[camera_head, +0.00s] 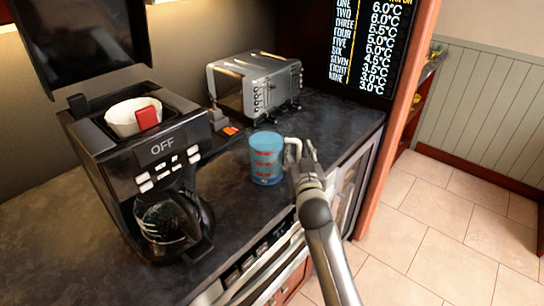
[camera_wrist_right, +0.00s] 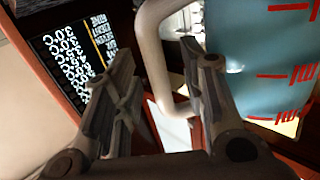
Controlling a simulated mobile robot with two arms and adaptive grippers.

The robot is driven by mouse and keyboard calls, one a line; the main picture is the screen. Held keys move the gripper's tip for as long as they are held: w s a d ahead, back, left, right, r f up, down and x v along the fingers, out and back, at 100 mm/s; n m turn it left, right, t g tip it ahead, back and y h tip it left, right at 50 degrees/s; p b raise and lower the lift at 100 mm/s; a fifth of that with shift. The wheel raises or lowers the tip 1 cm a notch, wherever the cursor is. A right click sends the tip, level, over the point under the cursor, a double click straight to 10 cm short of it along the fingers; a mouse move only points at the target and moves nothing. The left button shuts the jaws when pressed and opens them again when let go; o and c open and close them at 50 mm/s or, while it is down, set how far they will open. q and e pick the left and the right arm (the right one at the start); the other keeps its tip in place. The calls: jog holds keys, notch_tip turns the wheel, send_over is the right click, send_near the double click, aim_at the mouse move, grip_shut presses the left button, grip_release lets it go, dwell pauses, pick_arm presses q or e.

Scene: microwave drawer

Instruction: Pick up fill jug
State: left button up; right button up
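The fill jug (camera_head: 266,160) is a blue, see-through jug with red marks, standing upright on the dark counter. Its white handle (camera_head: 294,146) points right, toward my right gripper (camera_head: 306,158). In the right wrist view, the jug's blue wall (camera_wrist_right: 275,65) fills the upper right. The handle (camera_wrist_right: 152,60) shows between the two spread fingers of my right gripper (camera_wrist_right: 158,60), with gaps visible beside it. The gripper is open, and I cannot tell whether a finger touches the handle. My left gripper is not in view.
A black coffee maker (camera_head: 150,160) with a glass carafe stands left of the jug. A silver toaster (camera_head: 255,85) stands behind it. The counter (camera_head: 335,120) is clear behind and right of the jug. A wooden panel (camera_head: 397,120) bounds the counter's right end.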

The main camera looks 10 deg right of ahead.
grip_shut()
dwell(0.4)
jog(key=shift+r, duration=0.2)
jog(key=shift+r, duration=0.1)
